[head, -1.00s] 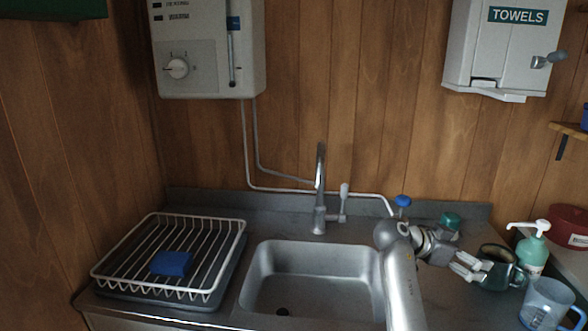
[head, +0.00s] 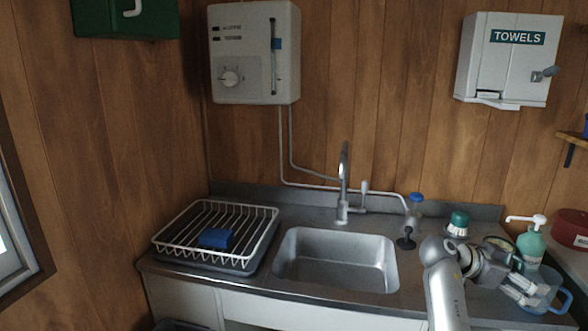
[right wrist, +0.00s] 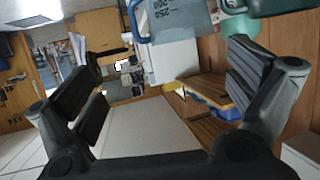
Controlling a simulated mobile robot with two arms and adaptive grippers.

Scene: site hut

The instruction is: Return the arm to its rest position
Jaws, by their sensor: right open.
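My right arm comes up from the bottom in the head view. Its gripper (head: 521,289) is at the right end of the counter, in front of a clear blue jug (head: 556,298) and partly hiding it. In the right wrist view the two black fingers of this gripper (right wrist: 160,78) stand wide apart with nothing between them. The jug (right wrist: 180,18) shows beyond the fingers at the top of that view. My left gripper is not in view.
A steel sink (head: 335,262) with a tap (head: 343,190) is left of my arm. A dish rack (head: 185,255) holds a blue block (head: 216,238). A soap bottle (head: 531,243), a green-capped container (head: 457,226) and a blue-topped item (head: 415,205) stand near my right arm.

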